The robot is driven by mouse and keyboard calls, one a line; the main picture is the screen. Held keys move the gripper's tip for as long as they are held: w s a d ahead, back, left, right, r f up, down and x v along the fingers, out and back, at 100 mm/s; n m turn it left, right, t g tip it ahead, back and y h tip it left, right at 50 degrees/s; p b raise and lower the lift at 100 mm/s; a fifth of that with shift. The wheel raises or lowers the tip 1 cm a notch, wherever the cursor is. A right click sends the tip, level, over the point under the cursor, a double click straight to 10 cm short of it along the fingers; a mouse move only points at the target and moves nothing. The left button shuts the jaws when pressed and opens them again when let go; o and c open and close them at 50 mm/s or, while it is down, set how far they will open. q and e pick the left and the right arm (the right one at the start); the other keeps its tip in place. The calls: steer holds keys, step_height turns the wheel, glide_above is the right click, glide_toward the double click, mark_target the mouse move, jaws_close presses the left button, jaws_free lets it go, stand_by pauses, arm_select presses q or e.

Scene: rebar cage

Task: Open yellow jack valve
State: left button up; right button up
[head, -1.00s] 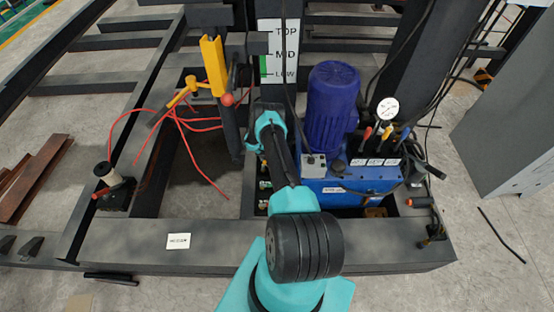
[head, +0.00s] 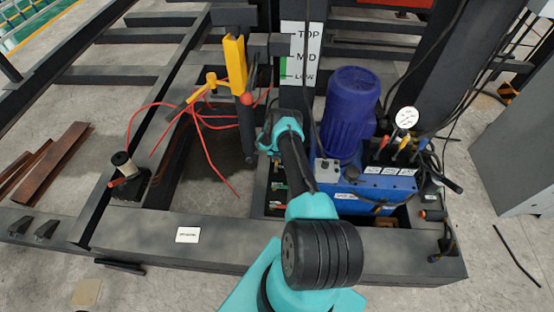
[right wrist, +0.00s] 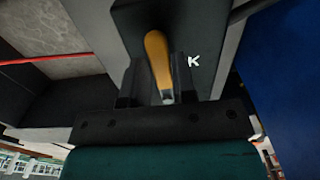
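The yellow jack valve lever (right wrist: 158,62) shows in the right wrist view, standing up from a dark plate marked with a white "K". My right gripper (right wrist: 157,84) has one dark finger on each side of the lever and looks open, with a narrow gap showing left of it. Whether the right finger touches it is unclear. In the head view my right gripper (head: 270,143) reaches down beside the blue pump unit, its fingertips mostly hidden by the wrist. The yellow lever is hidden there. My left gripper is not in view.
A blue motor (head: 350,108) stands right of my wrist, with a gauge (head: 407,117) and coloured levers beyond it. A yellow post (head: 236,64) and red hoses (head: 205,150) are on the left. A TOP/MID/LOW scale (head: 301,52) stands behind.

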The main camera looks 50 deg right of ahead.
steer(key=o, duration=0.3)
steer(key=shift+o, duration=0.2)
steer(key=shift+r, duration=0.1)
step_height(320, 180, up, 17)
steer(key=shift+r, duration=0.15)
stand_by(0.5)
stand_by(0.4)
